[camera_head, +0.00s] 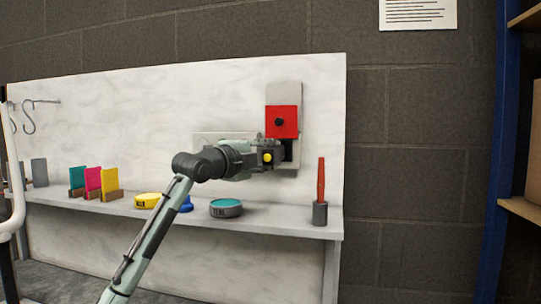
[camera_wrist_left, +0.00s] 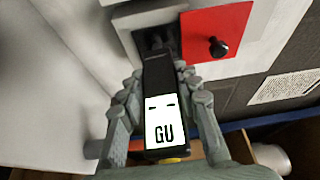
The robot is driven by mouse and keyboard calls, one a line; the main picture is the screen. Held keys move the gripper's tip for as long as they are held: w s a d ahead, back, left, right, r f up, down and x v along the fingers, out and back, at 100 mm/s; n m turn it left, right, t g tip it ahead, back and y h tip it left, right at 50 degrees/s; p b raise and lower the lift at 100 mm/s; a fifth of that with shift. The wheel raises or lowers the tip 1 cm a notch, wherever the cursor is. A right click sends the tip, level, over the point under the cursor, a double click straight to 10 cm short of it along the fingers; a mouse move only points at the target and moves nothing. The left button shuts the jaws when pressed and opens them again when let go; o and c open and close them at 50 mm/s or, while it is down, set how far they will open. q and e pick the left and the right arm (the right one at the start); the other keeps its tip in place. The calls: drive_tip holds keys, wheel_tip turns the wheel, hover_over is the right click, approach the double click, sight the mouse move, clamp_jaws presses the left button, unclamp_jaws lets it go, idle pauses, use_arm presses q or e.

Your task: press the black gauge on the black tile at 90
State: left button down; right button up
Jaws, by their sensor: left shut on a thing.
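My left gripper (camera_head: 273,155) reaches in from the lower left to the upright white panel. It is shut on a black gauge (camera_wrist_left: 160,95) with a white label reading "GU". A yellow round end on the gauge (camera_head: 267,157) faces the head camera. The black tile (camera_head: 289,151) sits on a grey plate below a red tile (camera_head: 282,122) with a black knob, partly hidden by the gripper. In the left wrist view the gauge's far end is at the dark tile (camera_wrist_left: 153,37); I cannot tell whether they touch. The right gripper is not in view.
The ledge (camera_head: 275,224) below holds a yellow tin (camera_head: 146,201), a teal-topped tin (camera_head: 226,208), a blue item (camera_head: 186,204), coloured cards (camera_head: 93,181) and a red stick (camera_head: 321,180) in a grey cup. A blue rack post (camera_head: 497,180) stands right.

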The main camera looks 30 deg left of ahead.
sight(263, 158)
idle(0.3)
use_arm(q)
drive_tip(key=shift+s+d+b, duration=0.25)
drive_tip(key=shift+s+d, duration=0.1)
drive_tip(key=shift+s, duration=0.95)
drive_tip(key=shift+s+d+b, duration=0.25)
drive_tip(key=shift+s+d, duration=0.05)
drive_tip(key=shift+s, duration=1)
drive_tip(key=shift+s+d+b, duration=0.25)
drive_tip(key=shift+s+d, duration=0.1)
drive_tip(key=shift+s, duration=0.95)
drive_tip(key=shift+s, duration=0.1)
